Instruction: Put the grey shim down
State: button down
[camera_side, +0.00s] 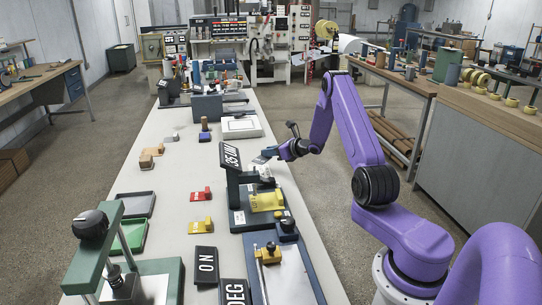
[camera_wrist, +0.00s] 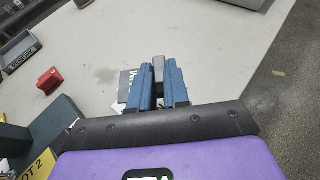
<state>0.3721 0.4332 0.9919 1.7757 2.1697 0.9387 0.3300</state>
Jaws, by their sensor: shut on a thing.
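My gripper (camera_wrist: 159,82) shows in the wrist view as two blue fingers shut on the grey shim (camera_wrist: 158,66), a narrow grey piece whose end stands out between the fingertips. Most of the shim is hidden between the fingers. In the side view my gripper (camera_side: 272,154) is at the right part of the long pale table, just behind the black display stand. The shim is too small there to make out clearly. I cannot tell the shim's height above the table.
Red (camera_side: 201,195) and yellow (camera_side: 201,226) tagged blocks lie left. A white tray (camera_side: 241,127) lies behind. Bare table (camera_wrist: 215,45) lies beyond the fingers.

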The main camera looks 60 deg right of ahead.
jog(key=shift+f, duration=0.8)
jog(key=shift+f, duration=0.6)
jog(key=c, duration=1.1)
grip_release()
jog(key=shift+r, duration=0.25)
jog(key=v, duration=1.2)
jog(key=shift+r, duration=0.3)
